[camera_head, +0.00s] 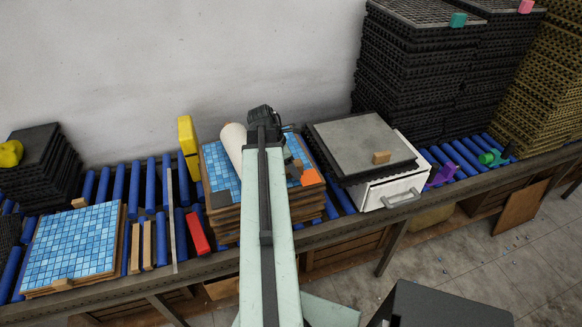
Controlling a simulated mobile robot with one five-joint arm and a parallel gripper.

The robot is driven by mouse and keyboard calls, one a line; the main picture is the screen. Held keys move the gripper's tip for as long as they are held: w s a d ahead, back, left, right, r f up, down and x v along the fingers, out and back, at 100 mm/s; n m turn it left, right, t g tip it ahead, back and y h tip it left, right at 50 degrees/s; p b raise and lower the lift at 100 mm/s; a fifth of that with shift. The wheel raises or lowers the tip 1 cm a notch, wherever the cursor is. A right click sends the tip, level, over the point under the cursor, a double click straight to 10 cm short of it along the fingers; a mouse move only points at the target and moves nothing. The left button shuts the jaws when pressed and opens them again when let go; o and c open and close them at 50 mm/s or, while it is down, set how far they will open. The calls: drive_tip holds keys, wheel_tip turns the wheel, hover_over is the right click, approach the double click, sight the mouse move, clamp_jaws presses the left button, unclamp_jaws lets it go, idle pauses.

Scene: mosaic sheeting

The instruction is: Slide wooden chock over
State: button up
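Several small wooden pieces could be the chock. One wooden block (381,157) sits on the grey slab (350,136) right of my arm. Another small block (62,283) is at the front edge of the left blue mosaic sheet (75,240). A third (79,203) lies behind that sheet, on the rollers. My arm reaches away over the middle stack of mosaic sheets (222,170), and my dark gripper (263,115) is at its far end. Its fingers are not clear, and my arm hides part of the stack. I see it touching none of these blocks.
Blue rollers (151,185) run along the bench. A yellow block (187,140), a red block (197,232) and wooden strips (148,245) stand or lie between the sheets. A white drawer box (392,190) is under the slab. Tall black tray stacks (410,80) rise behind.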

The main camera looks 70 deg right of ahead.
clamp_jaws()
drive_tip(key=shift+w+d, duration=0.2)
drive_tip(key=shift+w, duration=1.15)
drive_tip(key=shift+w+d, duration=0.25)
drive_tip(key=shift+w, duration=1.05)
drive_tip(key=shift+w+d, duration=0.2)
drive_tip(key=shift+w, duration=1.15)
unclamp_jaws()
drive_tip(key=shift+r, duration=0.15)
drive_tip(key=p+v, duration=0.7)
drive_tip(key=shift+a+r, duration=0.1)
drive_tip(key=shift+r, duration=0.15)
